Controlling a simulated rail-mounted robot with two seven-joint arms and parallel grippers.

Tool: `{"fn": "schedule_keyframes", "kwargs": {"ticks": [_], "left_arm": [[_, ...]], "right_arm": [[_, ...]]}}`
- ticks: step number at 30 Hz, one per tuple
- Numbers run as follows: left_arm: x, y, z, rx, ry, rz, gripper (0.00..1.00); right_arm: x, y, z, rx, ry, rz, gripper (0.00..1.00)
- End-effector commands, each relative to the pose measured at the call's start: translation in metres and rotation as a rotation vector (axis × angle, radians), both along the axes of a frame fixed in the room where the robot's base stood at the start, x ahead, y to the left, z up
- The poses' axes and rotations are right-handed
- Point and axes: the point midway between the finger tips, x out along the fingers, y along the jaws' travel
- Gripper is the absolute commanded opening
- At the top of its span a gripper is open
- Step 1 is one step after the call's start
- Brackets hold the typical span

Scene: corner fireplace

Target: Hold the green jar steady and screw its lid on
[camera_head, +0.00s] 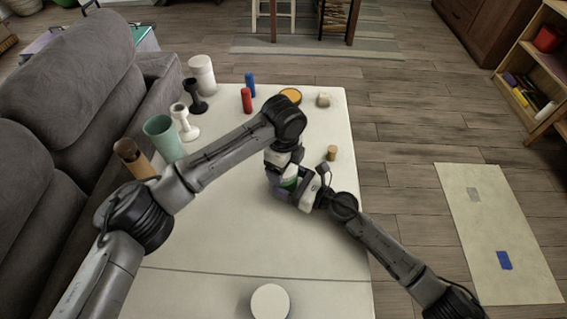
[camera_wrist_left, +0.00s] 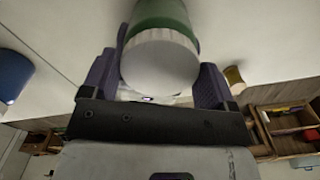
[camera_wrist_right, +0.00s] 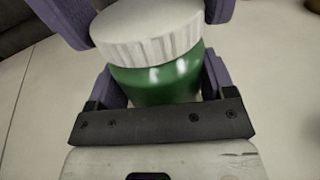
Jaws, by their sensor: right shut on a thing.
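The green jar (camera_wrist_right: 155,82) stands upright between the fingers of my right gripper (camera_wrist_right: 158,78), which is shut on its body. In the head view the jar (camera_head: 289,184) is partly hidden by my grippers. A white ridged lid (camera_wrist_right: 150,35) sits on top of the jar; it also shows in the left wrist view (camera_wrist_left: 160,62). I cannot tell how far it is threaded. My left gripper (camera_wrist_left: 155,75) reaches down from above, its fingers on either side of the lid with small gaps, so it is open around it.
A small cork-coloured cylinder (camera_head: 332,152) stands right of the grippers. A white round-topped item (camera_head: 270,302) is at the table's near edge. Cups and several small items, including a teal cup (camera_head: 163,138) and red cylinder (camera_head: 246,100), stand far left.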

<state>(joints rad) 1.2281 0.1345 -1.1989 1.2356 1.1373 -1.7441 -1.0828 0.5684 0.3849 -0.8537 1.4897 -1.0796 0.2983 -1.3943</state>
Motion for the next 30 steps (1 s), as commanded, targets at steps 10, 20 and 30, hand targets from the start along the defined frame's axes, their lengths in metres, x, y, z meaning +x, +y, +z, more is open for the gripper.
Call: {"fn": "schedule_keyframes", "kwargs": {"ticks": [10, 20, 30], "left_arm": [[0.0, 0.0, 0.0, 0.0, -0.001, 0.004, 1.0], [0.0, 0.0, 0.024, -0.001, -0.003, 0.002, 1.0], [0.001, 0.0, 0.086, -0.001, -0.003, 0.004, 1.0]], "right_arm": [[-0.001, 0.0, -0.001, -0.001, 0.0, 0.001, 0.1], [0.0, 0.0, -0.001, -0.001, 0.001, 0.001, 0.1], [0.0, 0.0, -0.001, -0.001, 0.0, 0.001, 0.1]]}}
